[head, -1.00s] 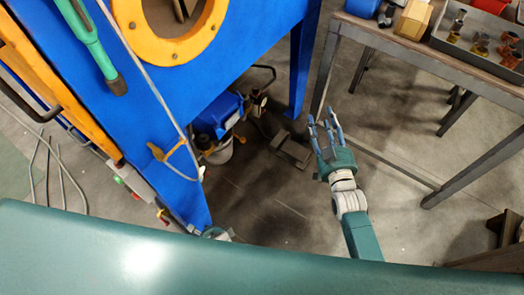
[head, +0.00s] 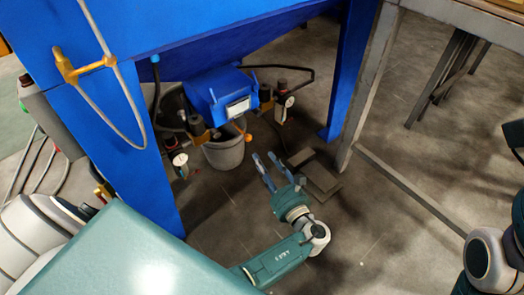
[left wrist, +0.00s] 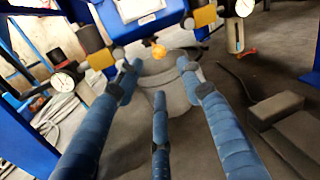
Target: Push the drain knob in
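An orange round knob (left wrist: 158,51), which looks like the drain knob, shows in the left wrist view below a blue box and in front of a grey bucket. In the head view the small orange knob (head: 248,138) sits at the bucket's upper right side. My left gripper (head: 267,165) is below and to the right of it in the head view, fingers spread, empty and apart from it. In the left wrist view the fingers of my left gripper (left wrist: 160,78) point towards the bucket, with the knob just beyond them. My right gripper is out of view.
The blue box (head: 225,95) hangs under the blue machine, with gauges (head: 180,160) on both sides. The grey bucket (head: 224,150) stands below. A dark pedal-like block (head: 315,178) lies on the floor. A blue leg (head: 352,75) and a table leg (head: 370,85) stand to the right.

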